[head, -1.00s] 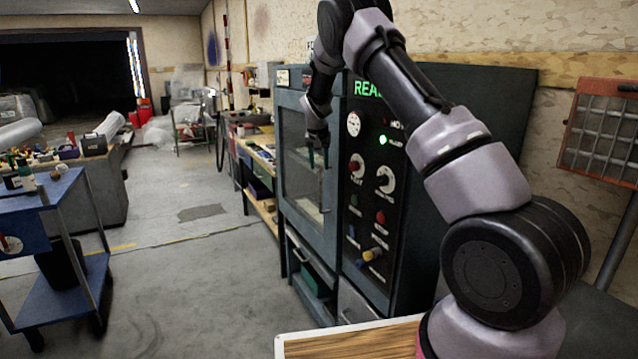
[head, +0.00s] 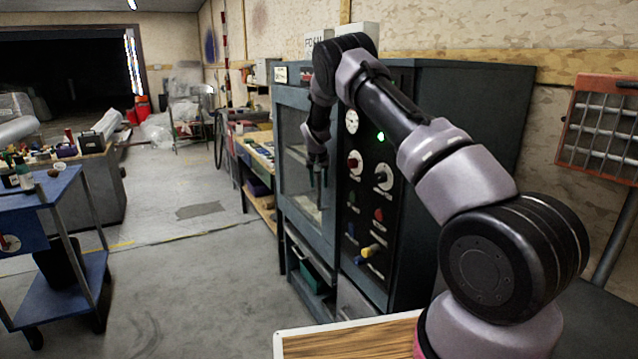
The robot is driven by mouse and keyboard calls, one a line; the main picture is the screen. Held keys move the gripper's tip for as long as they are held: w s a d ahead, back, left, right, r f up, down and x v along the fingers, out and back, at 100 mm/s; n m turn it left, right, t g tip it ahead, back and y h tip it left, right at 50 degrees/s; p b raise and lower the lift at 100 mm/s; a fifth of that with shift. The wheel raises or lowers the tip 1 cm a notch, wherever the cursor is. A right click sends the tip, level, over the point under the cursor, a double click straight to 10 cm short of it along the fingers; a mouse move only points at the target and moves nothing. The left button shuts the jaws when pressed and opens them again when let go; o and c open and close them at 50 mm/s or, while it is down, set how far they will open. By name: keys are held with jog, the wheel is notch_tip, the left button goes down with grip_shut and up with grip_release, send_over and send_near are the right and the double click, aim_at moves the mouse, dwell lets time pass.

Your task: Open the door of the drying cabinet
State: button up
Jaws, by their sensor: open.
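The drying cabinet (head: 452,95) is a dark grey-green box with a black control panel at its front. Its door (head: 294,108), a blue-grey frame around a glass window, is on the left part of the front and looks closed. My gripper (head: 318,182) points down in front of the right part of the door, with its fingers apart and nothing seen between them. A thin upright bar shows close to the fingers; I cannot tell whether they touch it. My arm hides part of the door's upper right and the panel's top.
The panel has several knobs (head: 382,177) and a lit green lamp (head: 380,136). A workbench (head: 258,165) stands left of the cabinet. A blue trolley (head: 60,190) is at the far left. Open grey floor (head: 190,280) lies before the cabinet. A wood-topped surface (head: 345,340) is close in front.

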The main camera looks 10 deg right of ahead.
grip_shut()
dwell(1.3)
